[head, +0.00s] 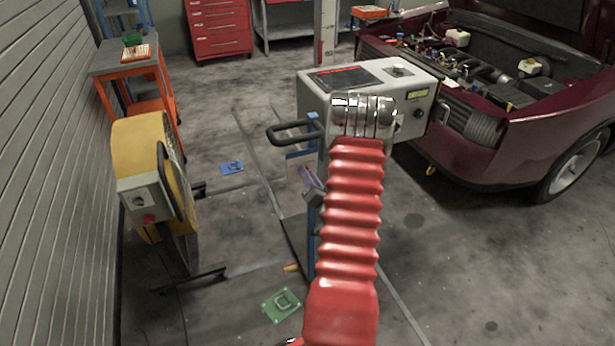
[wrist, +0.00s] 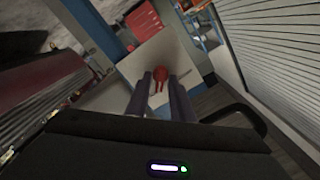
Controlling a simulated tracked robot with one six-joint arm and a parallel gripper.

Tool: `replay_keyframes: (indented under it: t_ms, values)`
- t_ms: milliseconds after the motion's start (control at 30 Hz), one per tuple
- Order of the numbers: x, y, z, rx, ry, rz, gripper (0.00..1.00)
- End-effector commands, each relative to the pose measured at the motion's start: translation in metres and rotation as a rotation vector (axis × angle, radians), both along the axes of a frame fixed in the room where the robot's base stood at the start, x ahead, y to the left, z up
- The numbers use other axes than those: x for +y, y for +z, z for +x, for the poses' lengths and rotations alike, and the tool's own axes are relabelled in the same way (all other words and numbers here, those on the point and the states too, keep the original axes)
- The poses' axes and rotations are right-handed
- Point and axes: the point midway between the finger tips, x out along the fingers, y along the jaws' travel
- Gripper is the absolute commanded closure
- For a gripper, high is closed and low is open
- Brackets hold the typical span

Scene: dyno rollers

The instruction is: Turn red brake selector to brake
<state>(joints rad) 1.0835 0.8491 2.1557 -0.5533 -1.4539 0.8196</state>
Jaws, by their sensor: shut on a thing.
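The red brake selector (wrist: 161,73) shows in the wrist view as a small red knob against a pale panel (wrist: 133,66). My gripper (wrist: 160,79) has its two dark fingers on either side of the red knob and is shut on it. The exact contact and any position marks are too small to tell.
A black loop handle (head: 293,132) sticks out left of the console. A yellow fan-like unit (head: 135,150) stands at the left by the shutter wall. A dark red car (head: 545,130) with its bonnet open is close on the right. Floor between is mostly clear.

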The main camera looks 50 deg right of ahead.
Motion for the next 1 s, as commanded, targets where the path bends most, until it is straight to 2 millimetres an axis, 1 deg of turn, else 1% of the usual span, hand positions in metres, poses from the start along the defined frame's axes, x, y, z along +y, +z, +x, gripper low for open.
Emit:
replay_keyframes:
  t_ms: [167, 367, 1000]
  values:
    - [0.0003, 0.001, 0.0009, 0.038, 0.002, -0.066, 1.0]
    - [0.0008, 0.0018, 0.0013, 0.108, 0.002, -0.186, 1.0]
    - [0.0046, 0.0038, 0.0038, 0.41, 0.001, -0.703, 1.0]
